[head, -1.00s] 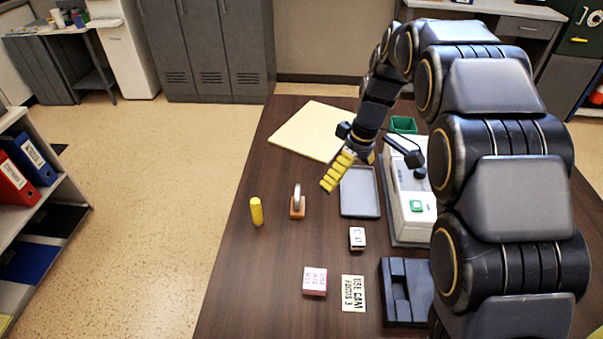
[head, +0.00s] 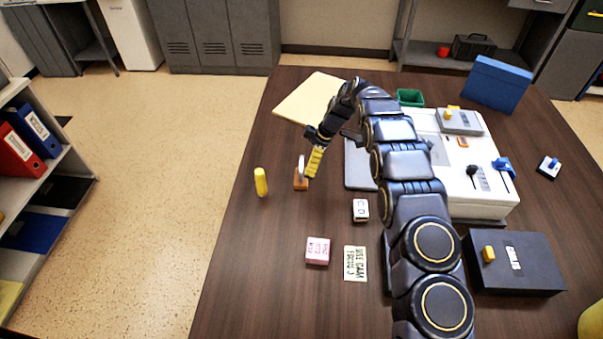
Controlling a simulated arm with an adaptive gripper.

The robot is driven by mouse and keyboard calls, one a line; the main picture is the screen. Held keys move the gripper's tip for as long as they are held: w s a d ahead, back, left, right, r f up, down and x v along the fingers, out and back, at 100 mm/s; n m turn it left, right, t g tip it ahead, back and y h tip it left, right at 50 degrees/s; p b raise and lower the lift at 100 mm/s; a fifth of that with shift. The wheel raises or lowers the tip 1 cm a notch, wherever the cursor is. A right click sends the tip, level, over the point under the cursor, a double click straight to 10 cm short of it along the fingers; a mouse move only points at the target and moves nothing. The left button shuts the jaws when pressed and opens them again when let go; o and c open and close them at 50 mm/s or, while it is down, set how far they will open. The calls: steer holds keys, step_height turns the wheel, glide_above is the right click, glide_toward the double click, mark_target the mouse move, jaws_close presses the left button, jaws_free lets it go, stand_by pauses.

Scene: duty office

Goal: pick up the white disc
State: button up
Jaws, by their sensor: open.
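The white disc (head: 301,163) stands on edge in a small orange-brown holder (head: 300,184) on the dark table, left of the middle in the head view. It is seen nearly edge-on and partly hidden by my gripper. My gripper (head: 313,168) has yellow fingers that point down, at the right side of the disc in the picture. It is open, though the gap between the fingers is hard to see from here. I cannot tell whether a finger touches the disc. Nothing shows held in the fingers.
A yellow cylinder (head: 261,182) stands left of the holder. A small white-topped block (head: 360,210), a pink block (head: 317,251) and a printed card (head: 355,263) lie nearer. A grey tray (head: 358,168) and a white machine (head: 478,200) are to the right, partly behind my arm.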

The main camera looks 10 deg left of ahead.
steer(key=x, duration=0.5)
steer(key=shift+w, duration=0.2)
steer(key=c, duration=1.1)
